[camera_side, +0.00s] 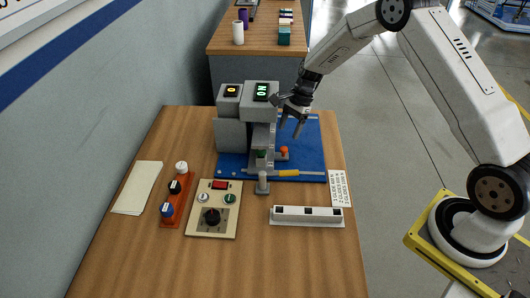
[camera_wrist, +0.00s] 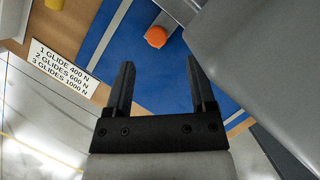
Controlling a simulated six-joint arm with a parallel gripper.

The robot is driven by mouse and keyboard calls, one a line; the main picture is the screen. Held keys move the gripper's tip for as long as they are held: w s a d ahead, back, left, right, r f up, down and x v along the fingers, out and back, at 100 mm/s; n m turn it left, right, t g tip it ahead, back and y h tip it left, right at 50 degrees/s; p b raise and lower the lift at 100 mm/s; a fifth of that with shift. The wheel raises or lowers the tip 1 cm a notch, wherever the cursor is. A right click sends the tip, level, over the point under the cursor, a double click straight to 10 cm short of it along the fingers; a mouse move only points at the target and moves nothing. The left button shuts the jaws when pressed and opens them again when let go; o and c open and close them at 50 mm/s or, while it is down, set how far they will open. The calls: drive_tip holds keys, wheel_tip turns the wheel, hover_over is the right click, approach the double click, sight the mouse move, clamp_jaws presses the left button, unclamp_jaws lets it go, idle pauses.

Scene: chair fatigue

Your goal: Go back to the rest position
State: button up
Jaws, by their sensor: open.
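My gripper (camera_side: 292,124) is in the air over the right part of the blue mat (camera_side: 309,150), just right of the grey test machine (camera_side: 231,134). In the wrist view my gripper (camera_wrist: 158,85) has its two dark fingers wide apart with nothing between them. An orange knob (camera_side: 284,150) on the machine's base is below the fingers. In the wrist view the orange knob (camera_wrist: 156,37) lies beyond the fingertips. The machine carries a lit green display (camera_side: 262,91) and a small box with a yellow light (camera_side: 231,90).
A white label (camera_side: 339,188) lies on the table's right edge. A white block with dark slots (camera_side: 307,214), a control box (camera_side: 213,209), a red rack with knobs (camera_side: 176,197) and paper (camera_side: 137,187) are nearer the front. A second bench (camera_side: 258,40) stands behind.

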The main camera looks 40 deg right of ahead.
drive_tip(key=shift+v, duration=0.8)
drive_tip(key=shift+s, duration=0.1)
drive_tip(key=s+a+r+n+t+h, duration=0.1)
drive_tip(key=s+a+r+n, duration=0.1)
drive_tip(key=s+n, duration=0.4)
drive_tip(key=s+a+r+n+h, duration=0.2)
drive_tip(key=s+r+n, duration=0.2)
drive_tip(key=s+n, duration=0.2)
drive_tip(key=s+a+r+n+t+h, duration=0.1)
drive_tip(key=s+a+r+n, duration=0.2)
drive_tip(key=s+n, duration=0.3)
drive_tip(key=s, duration=0.4)
drive_tip(key=shift+r+t, duration=0.3)
drive_tip(key=shift+a, duration=0.1)
